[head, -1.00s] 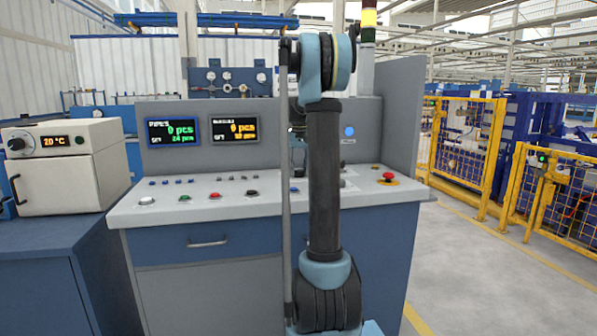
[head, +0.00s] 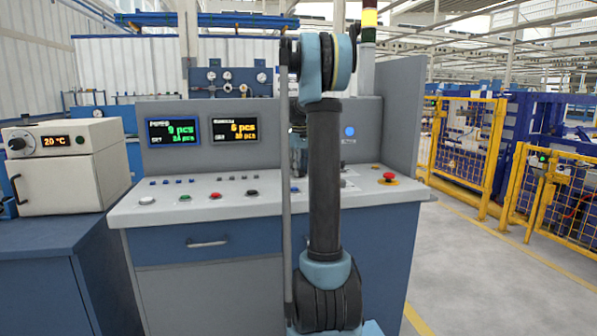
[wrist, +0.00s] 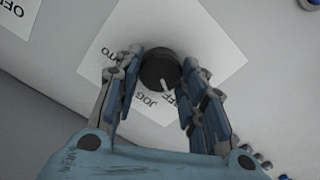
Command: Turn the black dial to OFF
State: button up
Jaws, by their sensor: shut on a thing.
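The black dial (wrist: 159,70) sits on a white label sheet (wrist: 215,40) in the wrist view. Its white pointer line faces down and slightly right in the picture, toward the printed JOG and OFF words. Another printed word, partly hidden, is at the left of the dial. My gripper (wrist: 163,57) has its two fingers on either side of the dial and is shut on it. In the head view my own arm hides the dial and most of the gripper.
The console (head: 260,207) has several push buttons and a red emergency stop (head: 389,177) at its right. A second label sheet (wrist: 14,16) is at the wrist view's upper left. A small oven (head: 70,165) stands left of the console.

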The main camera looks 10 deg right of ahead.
dwell(0.3)
jog(key=o, duration=1.1)
jog(key=shift+c, duration=0.2)
jog(key=shift+r, duration=0.1)
notch_tip(320, 180, up, 12)
jog(key=shift+f, duration=0.2)
